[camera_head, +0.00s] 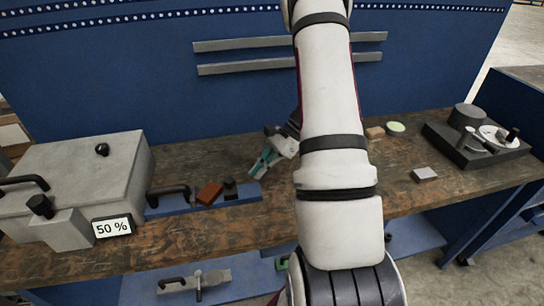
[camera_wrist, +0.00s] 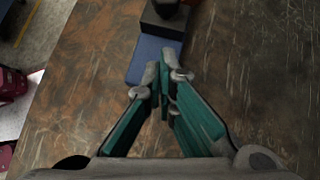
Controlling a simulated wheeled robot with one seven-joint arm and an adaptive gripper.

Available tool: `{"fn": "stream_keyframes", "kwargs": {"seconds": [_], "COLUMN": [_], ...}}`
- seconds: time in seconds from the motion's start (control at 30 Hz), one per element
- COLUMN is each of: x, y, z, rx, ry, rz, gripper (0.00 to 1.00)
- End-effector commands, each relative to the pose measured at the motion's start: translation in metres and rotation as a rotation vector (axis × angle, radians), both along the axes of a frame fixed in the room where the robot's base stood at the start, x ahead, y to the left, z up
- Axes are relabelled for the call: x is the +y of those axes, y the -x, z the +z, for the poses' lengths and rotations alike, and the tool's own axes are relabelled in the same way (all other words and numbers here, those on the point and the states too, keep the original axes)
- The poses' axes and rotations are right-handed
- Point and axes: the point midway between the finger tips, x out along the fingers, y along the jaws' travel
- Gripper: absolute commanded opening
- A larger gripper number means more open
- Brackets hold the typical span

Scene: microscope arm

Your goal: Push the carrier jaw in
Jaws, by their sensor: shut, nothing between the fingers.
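A dark block with a black knob (camera_head: 229,187), which looks like the carrier jaw, sits on a blue rail (camera_head: 170,206) right of a reddish-brown block (camera_head: 209,193). In the wrist view the dark block (camera_wrist: 160,22) is at the top, above the end of the blue rail (camera_wrist: 150,60). My gripper (camera_head: 259,168), with green finger pads, is just right of the block, low over the bench. Its fingertips (camera_wrist: 158,80) are together and empty, near the rail's end. They look apart from the dark block; exact height is hard to tell.
A large grey machine (camera_head: 85,175) with black handles and a "50 %" sign (camera_head: 113,228) stands at the left. A small grey block (camera_head: 425,174) and a dark device with discs (camera_head: 475,145) are at the right. The bench (camera_head: 190,165) behind the rail is clear.

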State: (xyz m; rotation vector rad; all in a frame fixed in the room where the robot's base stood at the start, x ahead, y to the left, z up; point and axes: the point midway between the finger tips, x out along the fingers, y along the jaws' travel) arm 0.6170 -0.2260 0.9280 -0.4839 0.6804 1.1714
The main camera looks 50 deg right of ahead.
Motion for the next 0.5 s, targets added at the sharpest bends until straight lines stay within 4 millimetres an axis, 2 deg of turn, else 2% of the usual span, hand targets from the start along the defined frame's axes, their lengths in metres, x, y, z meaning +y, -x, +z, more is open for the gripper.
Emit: {"fn": "stream_keyframes", "kwargs": {"seconds": [0.03, 0.2, 0.5], "x": [0.009, 0.028, 0.037], "y": [-0.002, -0.009, -0.013], "z": [0.002, 0.002, 0.001], "rx": [-0.001, -0.001, -0.001], "ry": [-0.001, 0.000, 0.001], "rz": [0.002, 0.001, 0.000], "gripper": [0.00, 0.00, 0.00]}}
